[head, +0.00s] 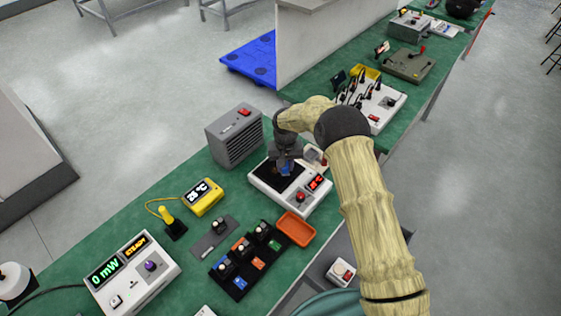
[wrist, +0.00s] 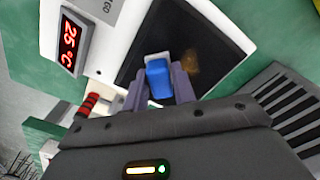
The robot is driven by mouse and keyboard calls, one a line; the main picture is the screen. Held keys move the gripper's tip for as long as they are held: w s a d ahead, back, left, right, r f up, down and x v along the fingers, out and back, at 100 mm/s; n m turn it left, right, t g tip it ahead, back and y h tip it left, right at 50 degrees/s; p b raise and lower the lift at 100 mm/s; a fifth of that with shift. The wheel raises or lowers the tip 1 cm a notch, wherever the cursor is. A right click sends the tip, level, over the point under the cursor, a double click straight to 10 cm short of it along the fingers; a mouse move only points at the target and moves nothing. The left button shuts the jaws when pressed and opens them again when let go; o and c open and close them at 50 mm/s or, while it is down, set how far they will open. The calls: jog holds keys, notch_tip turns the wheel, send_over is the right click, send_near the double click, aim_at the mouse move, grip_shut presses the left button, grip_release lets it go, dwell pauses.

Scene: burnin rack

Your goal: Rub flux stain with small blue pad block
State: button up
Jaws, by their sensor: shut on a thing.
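My gripper (wrist: 158,88) is shut on the small blue pad block (wrist: 158,80). In the wrist view the block sits between the fingers over the dark plate (wrist: 137,62) of the white hot plate unit. A brownish flux stain (wrist: 190,62) shows on the plate just right of the block and fingers. In the head view my gripper (head: 286,168) points down over the dark plate, with a bit of the blue block (head: 285,168) showing. I cannot tell whether the block touches the plate. The stain is hidden in the head view.
The hot plate unit (head: 313,199) has a red display reading 25 °C. A grey vented box (head: 234,138) stands close to its left. An orange tray (head: 296,229) and a dark fixture (head: 238,281) with several parts lie in front. A yellow thermometer (head: 203,197) stands at left.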

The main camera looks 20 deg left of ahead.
jog(key=shift+s+d, duration=0.25)
jog(key=shift+d, duration=0.6)
jog(key=r+p, duration=0.1)
jog(key=r, duration=0.2)
jog(key=shift+a+r+p, duration=0.2)
jog(key=shift+p, duration=0.1)
notch_tip(320, 180, up, 2)
jog(key=shift+w+d+r+p, duration=0.1)
jog(key=shift+d+r+p, duration=0.05)
jog(key=shift+p, duration=0.4)
notch_tip(320, 180, up, 2)
jog(key=shift+r+p, duration=0.2)
jog(key=shift+p, duration=0.4)
